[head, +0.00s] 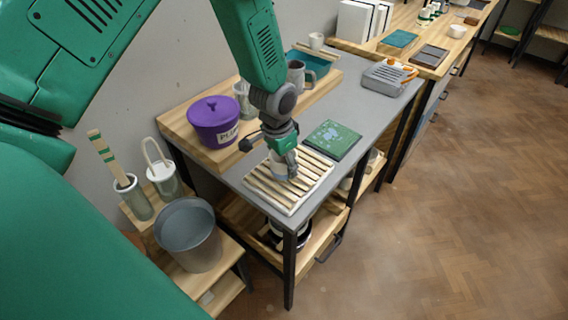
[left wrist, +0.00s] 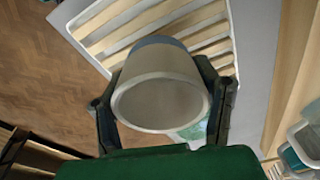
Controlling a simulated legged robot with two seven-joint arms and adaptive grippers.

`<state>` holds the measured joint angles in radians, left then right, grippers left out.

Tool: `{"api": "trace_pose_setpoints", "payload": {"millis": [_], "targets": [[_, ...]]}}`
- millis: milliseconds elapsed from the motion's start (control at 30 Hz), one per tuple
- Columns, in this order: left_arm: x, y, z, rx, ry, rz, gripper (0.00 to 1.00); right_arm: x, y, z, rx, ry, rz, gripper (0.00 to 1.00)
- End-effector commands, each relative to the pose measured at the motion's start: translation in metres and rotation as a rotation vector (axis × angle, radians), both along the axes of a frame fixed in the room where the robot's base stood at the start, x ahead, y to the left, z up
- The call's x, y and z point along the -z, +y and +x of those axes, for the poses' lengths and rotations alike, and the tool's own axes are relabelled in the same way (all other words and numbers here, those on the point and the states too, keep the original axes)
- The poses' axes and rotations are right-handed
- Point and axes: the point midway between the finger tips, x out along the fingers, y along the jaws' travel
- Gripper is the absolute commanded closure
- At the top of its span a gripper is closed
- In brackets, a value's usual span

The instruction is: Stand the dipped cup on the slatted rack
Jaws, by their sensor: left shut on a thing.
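The slatted rack (head: 262,192) has pale wooden slats in a white frame and lies on the near end of the grey table. The cup (left wrist: 160,60) is pale grey-white with a blue-grey far end, and its open mouth faces the left wrist camera. My left gripper (head: 284,150) is shut around the cup's sides, above the slats. The rack (left wrist: 130,28) also shows behind the cup in the left wrist view. The gripper partly hides the cup (head: 284,168) in the head view. I cannot tell whether the cup's base touches the slats. My right gripper is not in view.
A dark green patterned tile (head: 333,139) lies right behind the rack. A purple lidded bucket (head: 214,122) and a grey mug (head: 297,75) stand on the raised wooden shelf. A grey bucket (head: 188,235) stands lower left. The grey tabletop (head: 365,110) has free room beyond the tile.

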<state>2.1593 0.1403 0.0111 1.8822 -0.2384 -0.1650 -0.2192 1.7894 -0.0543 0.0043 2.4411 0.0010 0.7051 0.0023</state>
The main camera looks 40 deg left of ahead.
Motion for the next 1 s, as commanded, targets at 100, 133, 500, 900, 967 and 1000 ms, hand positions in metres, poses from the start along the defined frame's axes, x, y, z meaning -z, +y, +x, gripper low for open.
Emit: {"api": "trace_pose_setpoints", "payload": {"millis": [100, 133, 500, 900, 967, 1000], "targets": [[0.008, 0.001, 0.000, 0.000, -0.001, -0.001, 0.76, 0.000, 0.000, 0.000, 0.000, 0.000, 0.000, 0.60], [0.007, 0.001, 0.000, 0.000, -0.001, 0.000, 0.76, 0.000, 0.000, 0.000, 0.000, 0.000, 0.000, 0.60], [0.006, -0.002, 0.000, -0.001, -0.001, 0.002, 0.19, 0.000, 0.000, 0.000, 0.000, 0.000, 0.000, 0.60], [-0.041, 0.001, -0.005, 0.000, -0.006, 0.000, 0.19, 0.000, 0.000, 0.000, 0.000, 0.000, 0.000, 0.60], [-0.055, 0.001, -0.006, -0.001, -0.006, 0.000, 0.19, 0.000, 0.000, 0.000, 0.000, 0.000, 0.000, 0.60], [-0.063, 0.002, -0.007, -0.001, -0.006, -0.001, 0.19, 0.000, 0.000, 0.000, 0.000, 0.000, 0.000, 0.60]]}}
